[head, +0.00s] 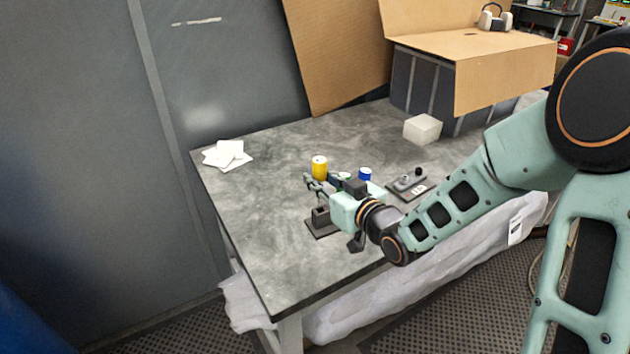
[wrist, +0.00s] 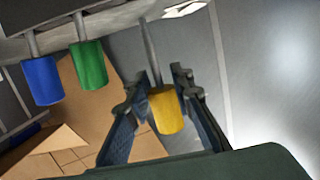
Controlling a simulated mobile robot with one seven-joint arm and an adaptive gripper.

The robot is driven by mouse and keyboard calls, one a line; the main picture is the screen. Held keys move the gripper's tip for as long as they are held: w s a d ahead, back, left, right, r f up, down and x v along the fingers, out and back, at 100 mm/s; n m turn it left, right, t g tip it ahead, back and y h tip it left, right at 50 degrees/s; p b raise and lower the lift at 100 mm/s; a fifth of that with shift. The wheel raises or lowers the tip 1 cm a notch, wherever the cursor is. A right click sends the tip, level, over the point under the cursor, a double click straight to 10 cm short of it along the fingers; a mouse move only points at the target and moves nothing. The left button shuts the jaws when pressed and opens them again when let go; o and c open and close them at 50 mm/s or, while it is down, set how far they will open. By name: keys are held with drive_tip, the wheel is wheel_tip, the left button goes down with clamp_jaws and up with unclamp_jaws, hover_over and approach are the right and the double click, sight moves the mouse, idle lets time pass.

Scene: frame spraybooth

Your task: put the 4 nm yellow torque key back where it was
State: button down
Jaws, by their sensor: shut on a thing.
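The yellow torque key (head: 319,167) has a cylindrical handle. In the wrist view its handle (wrist: 166,110) sits between the two fingers of my gripper (wrist: 157,90), which is shut on it. Its thin metal shaft points up in that picture, beside the row of other keys; I cannot tell whether its tip touches anything. A blue key (wrist: 42,80) and a green key (wrist: 88,65) stand side by side with their shafts at a dark holder (wrist: 52,18). In the head view my gripper (head: 318,184) is over the table; the blue key (head: 365,173) shows behind my wrist.
The grey table (head: 265,230) is clear at its front left. A black stand (head: 320,222) sits below my gripper. A small dark tray with parts (head: 405,186) lies to the right. A pale block (head: 422,129), papers (head: 228,154) and a cardboard-topped box (head: 470,48) stand farther back.

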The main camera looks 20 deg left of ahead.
drive_tip(key=shift+f, duration=0.5)
drive_tip(key=shift+r, duration=0.1)
drive_tip(key=shift+f+b, duration=0.4)
drive_tip(key=shift+b, duration=0.1)
drive_tip(key=shift+f, duration=0.2)
drive_tip(key=c, duration=1.7)
unclamp_jaws()
drive_tip(key=shift+r, duration=0.1)
drive_tip(key=shift+r, duration=0.1)
